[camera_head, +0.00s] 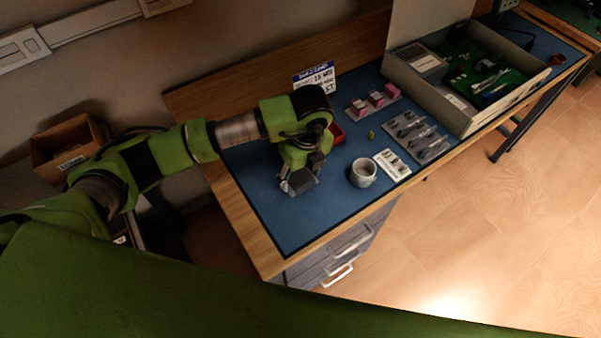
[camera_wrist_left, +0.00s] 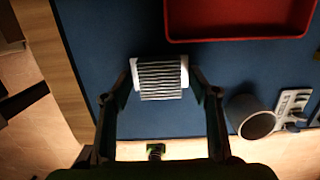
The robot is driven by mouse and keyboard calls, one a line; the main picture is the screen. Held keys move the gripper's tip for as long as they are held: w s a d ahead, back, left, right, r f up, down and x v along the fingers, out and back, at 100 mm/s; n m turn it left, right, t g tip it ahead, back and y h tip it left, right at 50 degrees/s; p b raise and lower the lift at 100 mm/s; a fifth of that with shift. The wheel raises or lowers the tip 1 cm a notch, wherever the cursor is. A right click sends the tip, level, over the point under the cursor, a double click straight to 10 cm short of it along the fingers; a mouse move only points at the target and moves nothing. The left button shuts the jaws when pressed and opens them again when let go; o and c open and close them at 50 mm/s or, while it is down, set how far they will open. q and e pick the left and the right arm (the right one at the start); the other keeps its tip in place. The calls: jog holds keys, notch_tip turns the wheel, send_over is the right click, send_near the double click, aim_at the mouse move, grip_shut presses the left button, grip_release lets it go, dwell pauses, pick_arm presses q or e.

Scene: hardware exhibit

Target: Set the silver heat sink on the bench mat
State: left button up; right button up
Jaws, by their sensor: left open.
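The silver heat sink (camera_wrist_left: 160,80), a finned block with pale ends, lies on the blue bench mat (camera_wrist_left: 95,30) in the left wrist view. My left gripper (camera_wrist_left: 160,92) is open, with one fingertip at each end of the heat sink. I cannot tell whether the fingertips touch it. In the head view my left gripper (camera_head: 299,184) points down low over the near left part of the bench mat (camera_head: 255,185). There the gripper largely hides the heat sink. My right gripper is not in view.
A red tray (camera_wrist_left: 240,20) lies just beyond the heat sink. Grey racks (camera_head: 418,136) and a large open case (camera_head: 430,85) fill the far right. The mat's near left corner is clear.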

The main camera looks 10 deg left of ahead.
aim_at(304, 181)
pick_arm(q)
jog(key=shift+r, duration=0.3)
notch_tip(304, 181, up, 12)
jog(key=s+d+b, duration=0.1)
jog(key=shift+f+b, duration=0.2)
jog(key=shift+b, duration=0.1)
